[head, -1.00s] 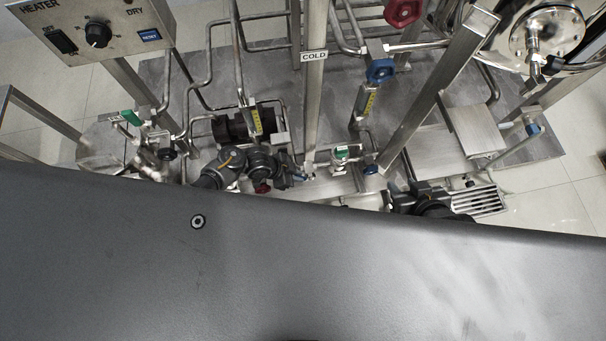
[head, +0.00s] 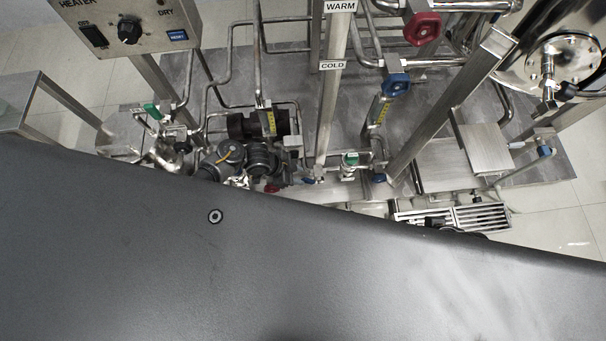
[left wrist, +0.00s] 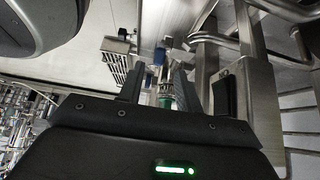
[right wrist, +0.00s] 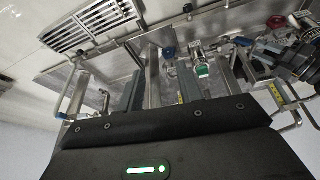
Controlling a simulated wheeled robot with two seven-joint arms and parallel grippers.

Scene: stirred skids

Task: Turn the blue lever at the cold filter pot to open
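Two small blue handles show low in the head view, one left of a green-handled valve (head: 350,158) and one right of it. These are the left blue handle (head: 308,180) and the right blue handle (head: 378,177). I cannot tell which is the filter pot's lever, or its position. My left gripper (left wrist: 158,72) is open and empty, with a blue part (left wrist: 158,56) past its fingers. My right gripper (right wrist: 162,72) is open and empty, with a blue handle (right wrist: 168,52) ahead between its fingers. In the head view I cannot make out either gripper clearly.
A red handwheel (head: 422,28) and a blue handwheel (head: 396,84) sit on pipes above. Dark pump-like parts (head: 222,158) lie left and a slatted grille (head: 480,217) right. My dark body covers the lower picture.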

